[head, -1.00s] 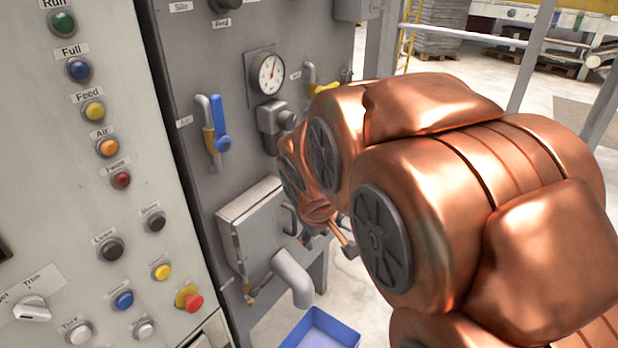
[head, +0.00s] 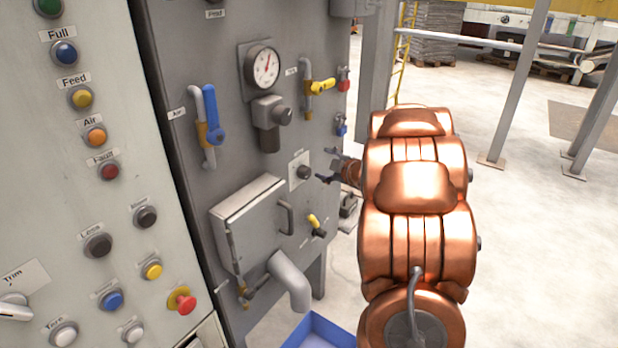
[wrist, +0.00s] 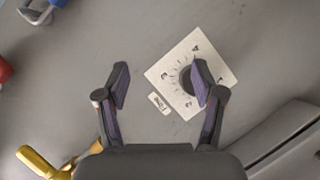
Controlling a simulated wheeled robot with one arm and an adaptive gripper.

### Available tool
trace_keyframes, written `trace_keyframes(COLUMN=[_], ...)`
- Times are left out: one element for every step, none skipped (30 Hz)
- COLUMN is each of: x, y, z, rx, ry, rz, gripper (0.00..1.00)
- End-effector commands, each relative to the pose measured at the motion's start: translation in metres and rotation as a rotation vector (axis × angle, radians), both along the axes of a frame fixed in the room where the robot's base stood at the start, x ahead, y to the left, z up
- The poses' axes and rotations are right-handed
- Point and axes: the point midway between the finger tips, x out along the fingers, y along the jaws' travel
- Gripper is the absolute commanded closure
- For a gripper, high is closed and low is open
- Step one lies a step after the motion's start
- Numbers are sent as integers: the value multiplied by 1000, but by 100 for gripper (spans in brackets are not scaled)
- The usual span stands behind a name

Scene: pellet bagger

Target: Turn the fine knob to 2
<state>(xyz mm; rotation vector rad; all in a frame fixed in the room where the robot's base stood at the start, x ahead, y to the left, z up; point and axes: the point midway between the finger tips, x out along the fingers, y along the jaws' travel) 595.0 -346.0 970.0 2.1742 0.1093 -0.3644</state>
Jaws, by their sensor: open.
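The fine knob is a small dark round knob on a pale square dial plate; in the head view the knob (head: 304,172) sits on the grey panel right of the hatch. In the wrist view the knob (wrist: 187,79) is partly hidden behind the right finger, and its plate (wrist: 168,73) carries numbers and a "Fine" label. Its pointer setting cannot be read. My gripper (head: 333,168) is open and empty, just right of the knob in the head view. In the wrist view my gripper (wrist: 160,83) has its fingers spread, with the knob near the right finger, off centre.
The hatch (head: 250,222) with its handle stands out left of the knob. A small yellow-handled valve (head: 314,221) is below it. A regulator (head: 270,117) and gauge (head: 263,67) are above. A blue bin (head: 320,332) is on the floor. Open floor lies right.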

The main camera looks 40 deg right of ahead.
Motion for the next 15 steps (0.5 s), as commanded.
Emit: trace_keyframes(x=[-3, -5, -7, -10, -12, -17, -20, -24, -28, -32, -35, -39, -41, -44, -46], y=[-3, -3, -1, 0, 2, 4, 5, 7, 10, 11, 13, 15, 16, 17, 18], z=[-9, -13, -17, -19, -20, -24, -26, -28, -28, -29, -30, -30, -31, -32, -31], rx=[7, 11, 17, 22, 28, 36, 44, 52, 62, 68, 75, 85, 90, 94, 99], ry=[-26, -43, -71, -90, -113, -138, -158, -175, -199, -214, -229, -247, -256, -266, -279], rz=[39, 69, 110, 136, 166, 201, 226, 249, 278, 295, 313, 331, 342, 353, 364], gripper=[32, 32, 32, 32, 32, 32, 32, 32, 32, 32, 32, 32, 32, 32, 32])
